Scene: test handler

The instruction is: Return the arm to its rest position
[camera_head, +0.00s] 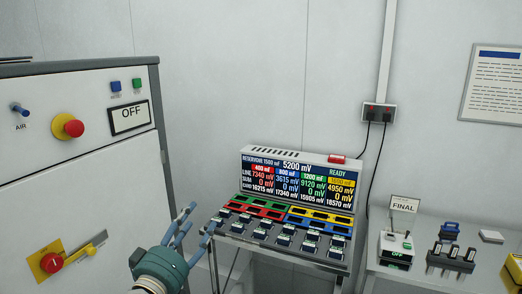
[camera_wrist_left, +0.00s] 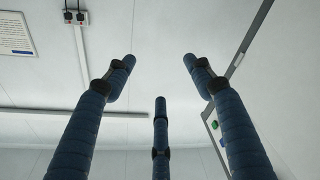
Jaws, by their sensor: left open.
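My left gripper (camera_head: 186,226) comes in at the bottom of the head view, its teal body low and its blue fingers pointing up. It is just left of the test handler's console and right of the white cabinet. In the left wrist view the three fingers of my left gripper (camera_wrist_left: 158,90) are spread apart with nothing between them. They face blank wall and ceiling. My right gripper shows in neither view.
The console (camera_head: 297,185) has a lit readout and colored slots with several small modules. The white cabinet (camera_head: 70,170) carries a red button (camera_head: 68,127) and a rotary switch (camera_head: 51,262). A side bench at right holds a FINAL sign (camera_head: 404,205) and a rack (camera_head: 451,256).

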